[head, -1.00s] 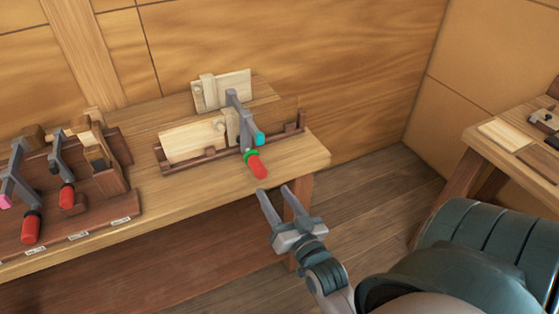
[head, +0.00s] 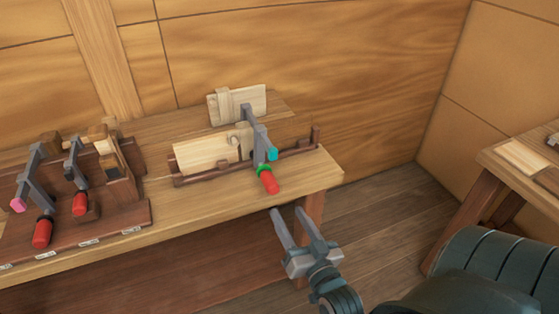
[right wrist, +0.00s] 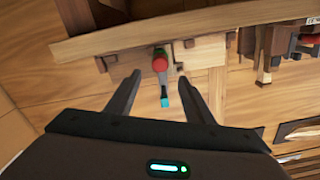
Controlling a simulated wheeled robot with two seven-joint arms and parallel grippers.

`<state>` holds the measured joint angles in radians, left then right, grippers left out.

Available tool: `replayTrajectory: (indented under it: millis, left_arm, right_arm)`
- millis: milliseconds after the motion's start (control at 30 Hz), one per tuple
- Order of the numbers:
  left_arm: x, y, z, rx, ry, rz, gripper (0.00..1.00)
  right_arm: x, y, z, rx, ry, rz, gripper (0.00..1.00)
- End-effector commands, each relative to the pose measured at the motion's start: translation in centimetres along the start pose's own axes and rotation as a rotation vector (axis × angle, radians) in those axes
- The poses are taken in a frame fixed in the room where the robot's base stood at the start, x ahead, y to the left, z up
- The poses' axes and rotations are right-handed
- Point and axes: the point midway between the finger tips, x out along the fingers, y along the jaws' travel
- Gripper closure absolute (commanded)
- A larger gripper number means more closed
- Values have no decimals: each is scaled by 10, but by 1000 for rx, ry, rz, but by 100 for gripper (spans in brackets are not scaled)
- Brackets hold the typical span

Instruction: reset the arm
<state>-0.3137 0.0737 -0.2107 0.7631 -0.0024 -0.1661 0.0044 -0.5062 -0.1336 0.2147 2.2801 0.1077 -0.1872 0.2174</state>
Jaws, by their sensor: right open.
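My right gripper (head: 295,228) is open and empty, in front of the bench's right end and apart from it. In the right wrist view its two fingers (right wrist: 161,95) are spread. A grey clamp with a red handle (head: 268,180), a green ring and a teal tip stands at the pale boards (head: 207,153) on the bench. The red handle also shows between the fingers in the right wrist view (right wrist: 160,60), beyond them. My left gripper is not in view.
The wooden bench (head: 210,205) runs along the panelled wall. A dark rack (head: 105,228) at left holds clamps with red handles (head: 42,232). A second table (head: 500,170) stands at the right. Floor shows between them.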

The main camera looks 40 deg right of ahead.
Motion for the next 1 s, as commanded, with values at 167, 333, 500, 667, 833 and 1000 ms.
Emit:
replayTrajectory:
  millis: [167, 333, 500, 667, 833, 1000]
  left_arm:
    - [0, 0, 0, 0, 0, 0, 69]
    - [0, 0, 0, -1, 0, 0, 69]
    - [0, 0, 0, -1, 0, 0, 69]
    - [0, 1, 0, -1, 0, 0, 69]
    - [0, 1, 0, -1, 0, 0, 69]
    - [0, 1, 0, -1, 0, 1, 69]
  right_arm:
    - [0, 0, 0, 0, 0, 0, 52]
    - [0, 0, 1, 0, -2, 0, 52]
    - [4, 1, 23, -7, -39, -1, 52]
    - [8, 5, 82, -25, -137, -5, 52]
    - [3, 10, 178, -67, -301, -17, 52]
    - [-21, 18, 283, -129, -490, -38, 52]
